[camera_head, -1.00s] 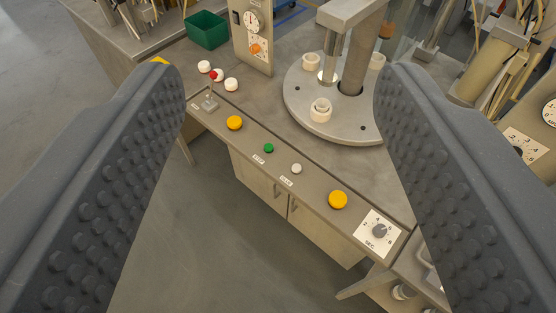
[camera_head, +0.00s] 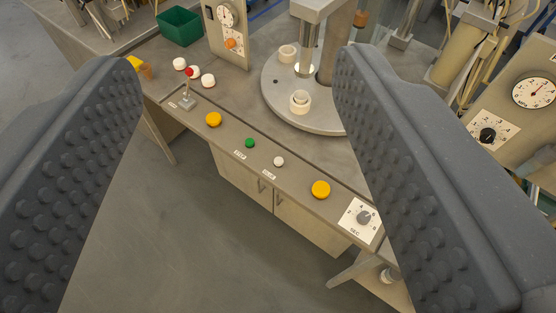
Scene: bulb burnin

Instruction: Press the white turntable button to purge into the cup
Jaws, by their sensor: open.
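The white button (camera_head: 279,161) sits on the sloped front panel of the bench, between a small green button (camera_head: 250,143) and a yellow button (camera_head: 320,189). A label lies below it, too small to read. The round turntable (camera_head: 283,102) stands behind the panel. A white cup-like holder (camera_head: 299,102) is on its near side and another (camera_head: 288,54) is farther back. My gripper (camera_head: 240,70) is open and empty, its two dark studded fingers wide apart on either side of the view. The white button shows between the fingers, and nothing touches it.
Another yellow button (camera_head: 213,119) and a red-tipped lever (camera_head: 188,88) are on the panel's left. White caps (camera_head: 208,80) lie behind them. A timer dial (camera_head: 361,219) is at right. A green bin (camera_head: 179,26) and gauge post (camera_head: 227,35) stand behind. Floor in front is clear.

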